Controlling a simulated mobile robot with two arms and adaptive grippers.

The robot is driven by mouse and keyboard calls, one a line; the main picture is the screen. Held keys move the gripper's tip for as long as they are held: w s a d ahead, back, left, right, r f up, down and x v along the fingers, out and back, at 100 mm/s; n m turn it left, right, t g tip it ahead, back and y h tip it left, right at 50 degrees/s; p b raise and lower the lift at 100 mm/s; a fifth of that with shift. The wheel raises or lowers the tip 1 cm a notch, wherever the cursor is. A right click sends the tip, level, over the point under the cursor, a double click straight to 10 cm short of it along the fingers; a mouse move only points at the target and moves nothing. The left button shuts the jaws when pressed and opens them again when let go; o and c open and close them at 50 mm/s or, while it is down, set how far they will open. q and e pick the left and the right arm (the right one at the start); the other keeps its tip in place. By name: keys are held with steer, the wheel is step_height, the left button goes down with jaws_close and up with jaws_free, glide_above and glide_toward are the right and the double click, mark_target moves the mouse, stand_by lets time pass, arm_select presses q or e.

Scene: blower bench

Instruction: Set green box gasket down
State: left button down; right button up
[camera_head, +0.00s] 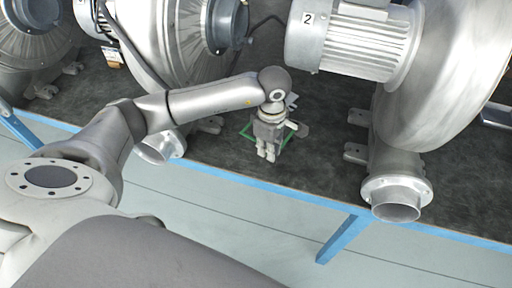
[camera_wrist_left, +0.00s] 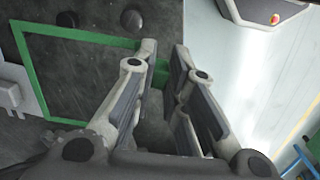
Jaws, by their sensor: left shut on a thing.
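The green box gasket (camera_wrist_left: 80,34) is a thin rectangular frame, open in the middle. In the left wrist view it spans the left half, with its right side between the fingers of my left gripper (camera_wrist_left: 164,58). In the head view, parts of the gasket (camera_head: 247,132) show around my left gripper (camera_head: 266,156), which points down over the front of the bench and hides the rest. The left gripper is shut on the gasket's side. Whether the gasket touches the bench top or is slightly above it, I cannot tell. My right gripper is not in view.
The dark bench top (camera_head: 320,150) has a blue front edge (camera_head: 220,176). A blower (camera_head: 440,80) with a motor marked 2 (camera_head: 345,45) stands to the right. Another blower (camera_head: 185,50) stands behind my left arm. Bare bench lies between their outlets.

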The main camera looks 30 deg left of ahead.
arm_select(q)
steer(key=w+r+n+b, duration=0.1)
steer(key=w+n+b, duration=0.3)
steer(key=w+n, duration=0.6)
steer(key=f, duration=0.1)
steer(key=s+f+n, duration=0.1)
steer(key=f, duration=0.1)
steer(key=s+f+n+p, duration=0.1)
steer(key=f, duration=0.1)
steer(key=shift+s+a+f, duration=0.1)
steer(key=shift+s+a, duration=0.05)
steer(key=shift+a, duration=0.25)
step_height(320, 180, down, 4)
steer(key=shift+f, duration=0.1)
steer(key=c, duration=1.7)
jaws_free()
steer(key=shift+c, duration=0.2)
